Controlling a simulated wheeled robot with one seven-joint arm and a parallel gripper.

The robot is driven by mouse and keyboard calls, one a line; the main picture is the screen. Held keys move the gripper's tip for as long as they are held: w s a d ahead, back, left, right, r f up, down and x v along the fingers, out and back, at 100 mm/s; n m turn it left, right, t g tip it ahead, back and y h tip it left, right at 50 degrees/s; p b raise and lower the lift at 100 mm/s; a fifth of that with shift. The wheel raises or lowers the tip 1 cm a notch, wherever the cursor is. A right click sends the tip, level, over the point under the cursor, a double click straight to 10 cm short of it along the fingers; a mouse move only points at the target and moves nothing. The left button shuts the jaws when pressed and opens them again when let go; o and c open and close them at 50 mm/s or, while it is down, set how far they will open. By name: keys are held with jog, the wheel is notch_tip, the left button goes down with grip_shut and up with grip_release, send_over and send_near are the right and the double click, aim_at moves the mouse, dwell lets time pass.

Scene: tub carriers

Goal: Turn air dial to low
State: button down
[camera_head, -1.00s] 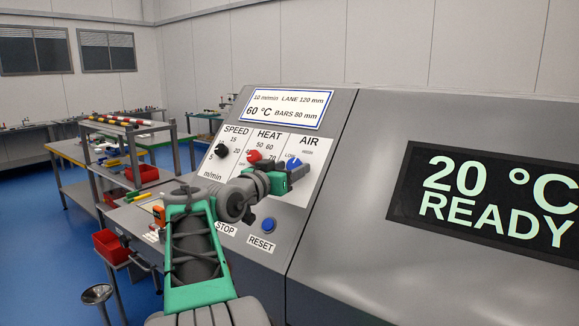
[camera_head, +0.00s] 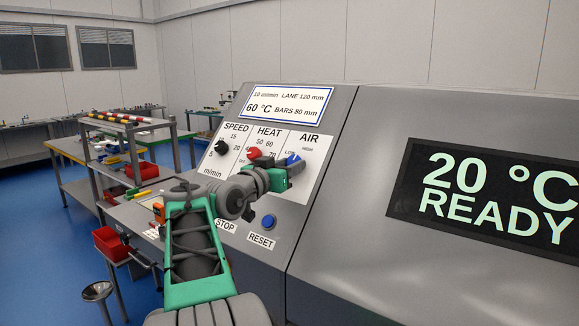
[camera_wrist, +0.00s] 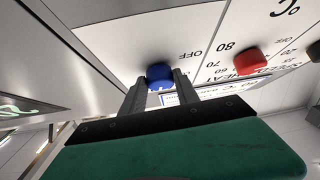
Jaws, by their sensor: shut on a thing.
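The blue air dial (camera_head: 294,159) sits under the AIR label on the sloped control panel, with LOW and HIGH printed above it. In the wrist view the blue dial (camera_wrist: 160,76) is between the two dark fingers. My gripper (camera_wrist: 160,90) is shut on the blue dial, one finger on each side. In the head view my gripper (camera_head: 291,167) reaches the dial from the lower left and hides its lower part. The dial's pointer appears near the LOW mark, but its exact angle is partly hidden.
The red heat dial (camera_head: 254,153) is close left of my gripper, and the black speed dial (camera_head: 221,147) is farther left. A blue RESET button (camera_head: 268,222) is below. A display (camera_head: 490,195) reading 20 °C READY is at the right.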

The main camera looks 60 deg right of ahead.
jog(key=shift+s+n+t, duration=0.1)
jog(key=shift+n+t, duration=0.2)
jog(key=n+t+b, duration=0.1)
jog(key=n+t, duration=0.1)
jog(key=n, duration=0.1)
jog(key=shift+s+b, duration=0.3)
jog(key=shift+b, duration=0.1)
jog(key=n+t, duration=0.1)
jog(key=n+t+y, duration=0.1)
jog(key=n, duration=0.1)
jog(key=n+t, duration=0.1)
jog(key=n, duration=0.1)
jog(key=shift+s+d+r+t+y+b, duration=0.1)
jog(key=shift+s+r+t+y+b, duration=0.15)
jog(key=shift+t+y+b, duration=0.1)
jog(key=n+t+y, duration=0.1)
jog(key=n, duration=0.1)
jog(key=n+t+y, duration=0.1)
jog(key=n, duration=0.1)
jog(key=shift+s+d+r+p, duration=0.1)
jog(key=shift+s+r+p, duration=0.05)
jog(key=shift+p, duration=0.15)
jog(key=shift+n+t+y+p, duration=0.45)
jog(key=shift+n+y, duration=0.3)
jog(key=shift+n, duration=0.55)
jog(key=c, duration=0.9)
grip_release()
